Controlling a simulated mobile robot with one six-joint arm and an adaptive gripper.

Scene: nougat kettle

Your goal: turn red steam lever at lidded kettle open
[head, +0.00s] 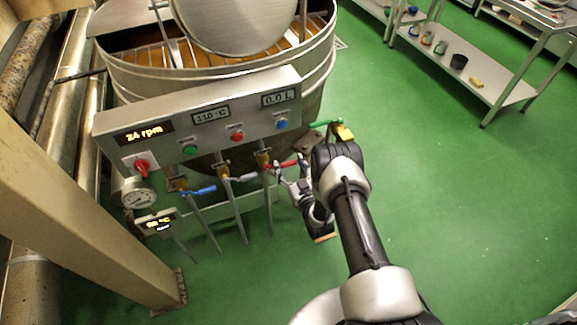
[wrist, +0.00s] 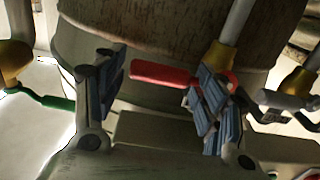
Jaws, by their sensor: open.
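The red steam lever (head: 285,164) sticks out to the right from a brass valve under the kettle's panel in the head view. In the wrist view the red lever (wrist: 163,76) lies roughly level across the gap between my fingers. My gripper (head: 297,184) is open at the lever; in the wrist view (wrist: 157,88) one finger is left of the lever's free end. The other finger overlaps the lever's right part and hides some of it. I cannot tell whether either finger touches it. The kettle (head: 318,75) has a round metal lid (head: 225,22).
A grey-white lever (head: 240,178) and a blue lever (head: 203,191) sit left of the red one. A green-handled valve (head: 322,123) is to its right. The control panel (head: 215,125) hangs above. A beige post (head: 85,205) stands left.

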